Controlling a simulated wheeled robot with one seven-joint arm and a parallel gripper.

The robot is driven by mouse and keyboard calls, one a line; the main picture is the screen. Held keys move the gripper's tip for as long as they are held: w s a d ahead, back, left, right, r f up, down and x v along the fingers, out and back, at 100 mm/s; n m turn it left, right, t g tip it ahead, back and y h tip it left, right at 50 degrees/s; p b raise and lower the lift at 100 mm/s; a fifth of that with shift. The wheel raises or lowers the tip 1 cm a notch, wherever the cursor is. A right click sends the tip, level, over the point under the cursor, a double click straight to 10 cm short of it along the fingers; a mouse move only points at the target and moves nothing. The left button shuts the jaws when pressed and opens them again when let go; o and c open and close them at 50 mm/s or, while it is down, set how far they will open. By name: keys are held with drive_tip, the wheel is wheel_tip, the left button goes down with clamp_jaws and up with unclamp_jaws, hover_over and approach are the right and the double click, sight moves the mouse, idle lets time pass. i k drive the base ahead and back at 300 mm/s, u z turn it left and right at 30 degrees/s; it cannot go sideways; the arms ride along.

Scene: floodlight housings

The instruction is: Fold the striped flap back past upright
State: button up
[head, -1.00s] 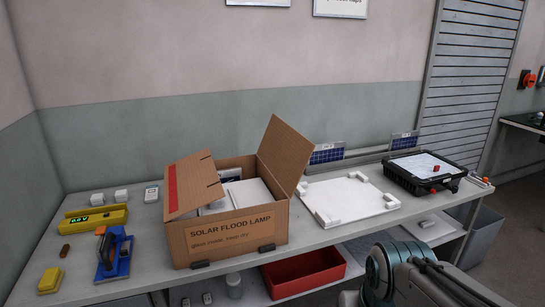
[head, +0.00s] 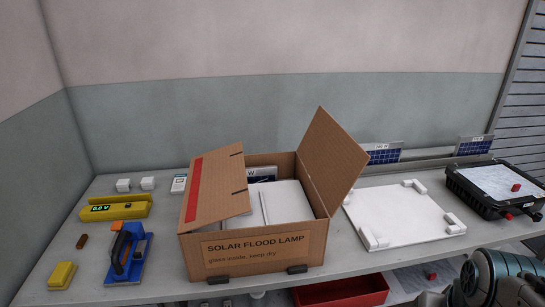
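The cardboard box (head: 254,257), labelled "SOLAR FLOOD LAMP", stands open on the bench. Its striped flap (head: 217,187), brown with a red stripe near its left edge, rises on the left side and leans inward over the left part of the opening. The opposite flap (head: 331,160) on the right stands up and tilts outward. White packed contents (head: 287,202) show between the flaps. Part of my arm shows at the lower right, apart from the box. My gripper is out of the picture.
Left of the box are a yellow meter (head: 115,207), a blue tool (head: 127,253) and a yellow block (head: 59,276). A white panel (head: 405,217) and a black case (head: 496,187) lie to the right. A red bin (head: 345,291) sits below the bench front.

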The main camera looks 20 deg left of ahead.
sight(216, 188)
drive_tip(key=u, duration=0.65)
drive_tip(key=i, duration=0.75)
drive_tip(key=u, duration=0.8)
drive_tip(key=k, duration=0.25)
drive_tip(key=u, duration=0.15)
